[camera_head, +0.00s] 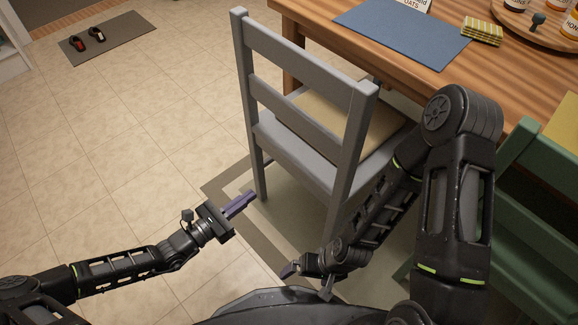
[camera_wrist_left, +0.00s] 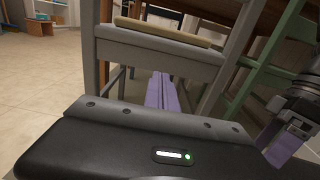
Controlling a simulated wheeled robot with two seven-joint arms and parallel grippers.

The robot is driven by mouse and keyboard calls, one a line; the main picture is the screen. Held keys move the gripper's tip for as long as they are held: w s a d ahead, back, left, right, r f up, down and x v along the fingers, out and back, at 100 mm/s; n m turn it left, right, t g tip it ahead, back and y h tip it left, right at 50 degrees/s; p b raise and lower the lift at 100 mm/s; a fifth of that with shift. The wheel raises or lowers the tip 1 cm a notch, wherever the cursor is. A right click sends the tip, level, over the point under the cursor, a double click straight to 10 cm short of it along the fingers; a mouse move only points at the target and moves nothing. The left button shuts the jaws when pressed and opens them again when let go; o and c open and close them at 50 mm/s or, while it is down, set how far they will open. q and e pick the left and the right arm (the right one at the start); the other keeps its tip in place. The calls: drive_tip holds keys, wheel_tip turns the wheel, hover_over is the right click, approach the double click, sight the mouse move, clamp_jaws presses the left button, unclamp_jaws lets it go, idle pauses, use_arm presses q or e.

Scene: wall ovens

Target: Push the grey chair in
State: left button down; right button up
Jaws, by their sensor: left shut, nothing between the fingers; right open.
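The grey chair (camera_head: 298,87) stands at the wooden table (camera_head: 378,60), its back towards me and a tan cushion (camera_head: 340,118) on its seat. The front part of the seat is near the table edge. My left gripper (camera_head: 245,201) is shut and empty, low beside the chair's left rear leg. In the left wrist view its purple fingers (camera_wrist_left: 161,92) point under the grey seat (camera_wrist_left: 160,55). Contact with the chair cannot be told. My right gripper (camera_head: 306,280) is low in front of the chair, partly hidden by its arm; its fingers also show in the left wrist view (camera_wrist_left: 285,150).
A green chair (camera_head: 530,200) stands to the right, close to my right arm. A blue placemat (camera_head: 403,33), a yellow cloth (camera_head: 482,30) and a round tray (camera_head: 535,40) are on the table. A mat with shoes (camera_head: 97,35) lies far left. The tiled floor at left is clear.

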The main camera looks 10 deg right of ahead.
use_arm(q)
drive_tip(key=b, duration=0.2)
approach(290, 167)
drive_tip(key=p+x, duration=0.1)
drive_tip(key=x, duration=0.5)
drive_tip(key=shift+w+d+r+p, duration=0.1)
drive_tip(key=shift+w+d+p, duration=0.15)
drive_tip(key=shift+p, duration=0.1)
use_arm(e)
drive_tip(key=shift+f, duration=0.25)
drive_tip(key=shift+w+d, duration=0.1)
